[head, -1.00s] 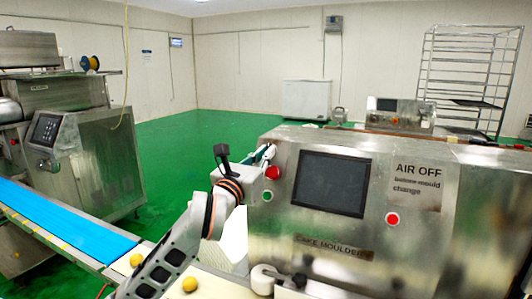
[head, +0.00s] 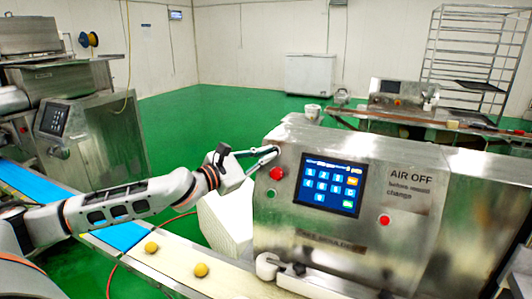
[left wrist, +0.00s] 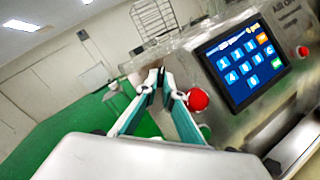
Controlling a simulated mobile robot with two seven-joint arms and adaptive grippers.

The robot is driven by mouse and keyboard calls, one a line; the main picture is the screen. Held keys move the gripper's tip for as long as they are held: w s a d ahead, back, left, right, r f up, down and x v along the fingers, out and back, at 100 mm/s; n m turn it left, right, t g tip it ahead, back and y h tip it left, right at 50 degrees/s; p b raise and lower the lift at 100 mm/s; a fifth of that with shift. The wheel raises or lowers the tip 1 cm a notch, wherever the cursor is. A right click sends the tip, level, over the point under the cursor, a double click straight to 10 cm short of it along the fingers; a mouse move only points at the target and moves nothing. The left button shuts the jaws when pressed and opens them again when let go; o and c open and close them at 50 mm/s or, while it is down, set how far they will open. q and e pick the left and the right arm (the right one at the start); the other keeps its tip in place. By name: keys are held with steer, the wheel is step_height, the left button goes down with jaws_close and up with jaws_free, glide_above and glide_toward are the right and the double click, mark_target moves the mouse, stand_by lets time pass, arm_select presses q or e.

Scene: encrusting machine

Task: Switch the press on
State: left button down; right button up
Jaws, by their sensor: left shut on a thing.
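The steel press (head: 345,262) stands front right in the head view. Its screen (head: 327,184) is lit blue with several icons, and the lit screen also shows in the left wrist view (left wrist: 242,63). A red button (head: 277,173) and a green button (head: 270,193) sit left of the screen, and another red button (head: 385,220) sits to its right. My left gripper (head: 272,152) is at the press's upper left edge, close to the red button. In the left wrist view its fingertips (left wrist: 158,78) are together beside that red button (left wrist: 198,100). What they grip is hidden. My right gripper is out of view.
A conveyor (head: 200,270) with two yellow balls (head: 201,270) runs along the press's front left. Another machine (head: 85,150) stands at the left. A white chest (head: 309,75) and a rack (head: 470,70) stand at the back. Green floor (head: 210,115) is open between.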

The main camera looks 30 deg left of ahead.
arm_select(q)
steer(key=shift+r+m, duration=0.1)
steer(key=shift+m, duration=0.5)
steer(key=c, duration=2.2)
jaws_free()
steer(key=shift+s+a, duration=0.15)
steer(key=shift+s, duration=0.05)
steer(key=shift+v, duration=5.7)
